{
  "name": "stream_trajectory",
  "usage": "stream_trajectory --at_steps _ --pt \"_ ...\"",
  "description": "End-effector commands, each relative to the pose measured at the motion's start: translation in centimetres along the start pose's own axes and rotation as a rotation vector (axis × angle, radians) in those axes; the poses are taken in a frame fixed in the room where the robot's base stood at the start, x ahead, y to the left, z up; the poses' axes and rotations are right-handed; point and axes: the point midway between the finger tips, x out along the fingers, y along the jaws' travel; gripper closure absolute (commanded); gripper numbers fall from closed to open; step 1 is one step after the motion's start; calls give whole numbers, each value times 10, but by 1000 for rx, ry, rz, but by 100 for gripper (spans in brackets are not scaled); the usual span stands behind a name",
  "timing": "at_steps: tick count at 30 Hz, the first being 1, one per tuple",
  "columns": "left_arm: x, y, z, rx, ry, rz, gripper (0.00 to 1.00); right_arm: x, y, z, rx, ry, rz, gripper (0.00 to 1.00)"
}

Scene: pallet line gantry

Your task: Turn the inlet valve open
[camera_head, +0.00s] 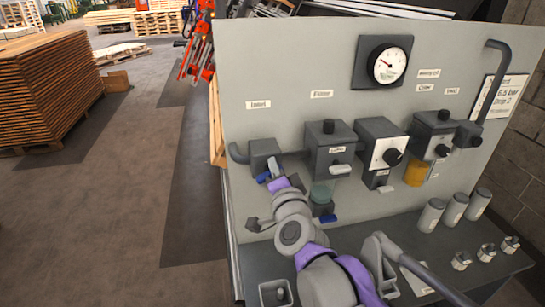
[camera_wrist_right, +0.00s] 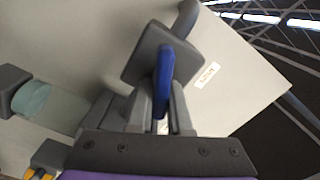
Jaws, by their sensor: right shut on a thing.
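The inlet valve (camera_head: 264,155) is a dark grey block on the left of the panel, with a bent pipe at its left side. Its blue lever (camera_head: 263,177) shows just past my right gripper (camera_head: 271,181), which reaches up from the bottom of the head view. In the right wrist view the blue lever (camera_wrist_right: 164,78) stands lengthwise between the two fingers of my right gripper (camera_wrist_right: 161,105), in front of the dark valve block (camera_wrist_right: 140,62). The fingers are closed on the lever. My left gripper is not in the head view.
Right of the valve stand a filter with a teal bowl (camera_head: 322,192), a regulator (camera_head: 382,145) with a black knob and a unit with a yellow bowl (camera_head: 415,174). A round gauge (camera_head: 389,65) is above. Grey canisters (camera_head: 431,214) and metal fittings (camera_head: 461,261) stand on the shelf.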

Motion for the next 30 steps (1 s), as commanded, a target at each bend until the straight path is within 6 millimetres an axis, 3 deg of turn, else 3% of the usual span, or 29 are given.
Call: stream_trajectory --at_steps 15,30 --pt "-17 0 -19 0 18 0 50 0 5 1 379 -1 -1 100" --pt "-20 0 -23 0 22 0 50 0 8 2 477 -1 0 100"
